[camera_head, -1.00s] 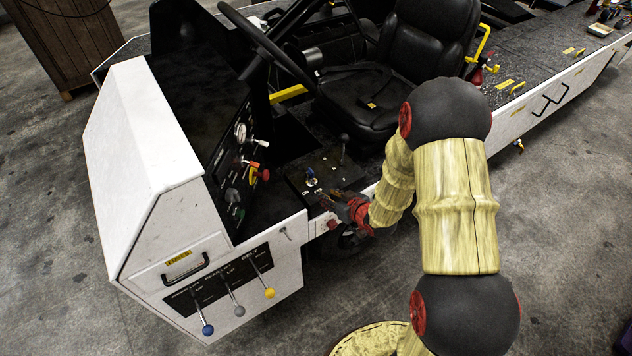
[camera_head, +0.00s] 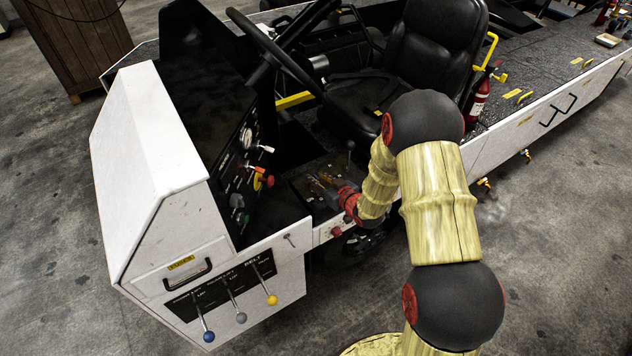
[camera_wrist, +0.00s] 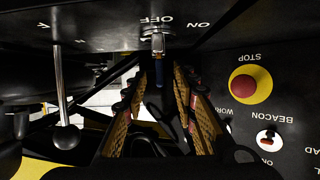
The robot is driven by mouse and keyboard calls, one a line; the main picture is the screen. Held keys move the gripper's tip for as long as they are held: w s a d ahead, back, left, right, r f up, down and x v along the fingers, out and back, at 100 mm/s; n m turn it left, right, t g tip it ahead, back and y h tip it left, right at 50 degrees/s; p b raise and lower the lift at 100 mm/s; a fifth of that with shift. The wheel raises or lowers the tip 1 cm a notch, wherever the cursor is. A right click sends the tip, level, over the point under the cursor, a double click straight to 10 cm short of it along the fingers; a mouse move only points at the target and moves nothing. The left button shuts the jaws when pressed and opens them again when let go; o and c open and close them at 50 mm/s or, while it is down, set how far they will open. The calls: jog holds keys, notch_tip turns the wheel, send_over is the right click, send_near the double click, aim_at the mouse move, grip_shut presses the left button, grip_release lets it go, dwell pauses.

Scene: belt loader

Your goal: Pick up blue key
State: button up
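In the wrist view a metallic switch fitting with a key-like stem (camera_wrist: 157,42) sticks out of the black panel between the OFF and ON labels. In the head view my gripper (camera_head: 318,184) is at the small black panel beside the seat and hides the key.
A red STOP button on a yellow ring (camera_wrist: 249,85) and a BEACON switch (camera_wrist: 268,138) are right of the fingers. A ball-topped lever (camera_wrist: 66,137) stands left. The steering wheel (camera_head: 275,55) and black seat (camera_head: 430,45) are behind the panel.

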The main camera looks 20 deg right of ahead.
jog(key=c, duration=0.3)
jog(key=c, duration=0.4)
jog(key=shift+r, duration=0.1)
grip_shut()
